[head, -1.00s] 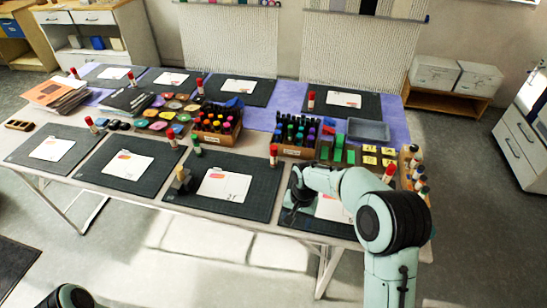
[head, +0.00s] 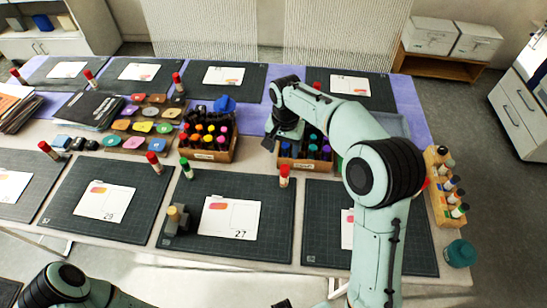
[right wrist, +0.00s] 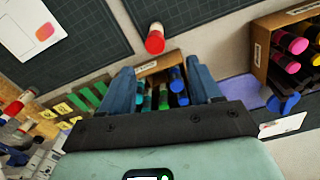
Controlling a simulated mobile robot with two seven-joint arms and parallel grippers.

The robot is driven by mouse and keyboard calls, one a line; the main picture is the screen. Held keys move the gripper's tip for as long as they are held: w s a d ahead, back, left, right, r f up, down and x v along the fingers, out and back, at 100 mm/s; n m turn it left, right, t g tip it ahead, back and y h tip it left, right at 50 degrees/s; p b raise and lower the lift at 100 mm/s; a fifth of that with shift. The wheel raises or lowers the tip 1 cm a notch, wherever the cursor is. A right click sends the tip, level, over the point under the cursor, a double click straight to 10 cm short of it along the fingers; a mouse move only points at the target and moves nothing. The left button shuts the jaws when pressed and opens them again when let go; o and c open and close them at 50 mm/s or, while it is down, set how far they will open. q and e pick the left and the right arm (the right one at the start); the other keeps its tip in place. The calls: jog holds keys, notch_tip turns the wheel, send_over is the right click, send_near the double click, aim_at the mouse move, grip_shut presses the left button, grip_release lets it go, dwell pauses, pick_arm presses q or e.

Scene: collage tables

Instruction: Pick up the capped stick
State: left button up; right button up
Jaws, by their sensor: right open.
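Several capped sticks stand upright on the table. A white stick with a red cap (head: 284,176) stands at the back edge of the mat numbered 27; a red-capped stick (right wrist: 155,38) also shows ahead of the jaws in the right wrist view. Other red-capped sticks stand at the left (head: 154,162) and by the back mats (head: 178,82). A green-capped stick (head: 187,166) stands nearby. My right gripper (right wrist: 160,65) is open and empty, above the crate of blue and green markers (head: 305,160). My left arm is at the bottom left; its jaws cannot be made out.
A wooden crate of warm-coloured markers (head: 208,150) stands left of the right gripper. Ink pads (head: 142,127) lie further left. A wooden rack of bottles (head: 445,190) is at the right edge. My right arm hides part of the right side. Mats with white cards line the front.

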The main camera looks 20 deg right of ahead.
aim_at(284, 168)
jog(key=f, duration=0.7)
jog(key=shift+s+f+b, duration=0.15)
jog(key=shift+s+b, duration=0.2)
jog(key=shift+b, duration=0.05)
jog(key=shift+d+f, duration=0.2)
jog(key=shift+f, duration=2.75)
grip_shut()
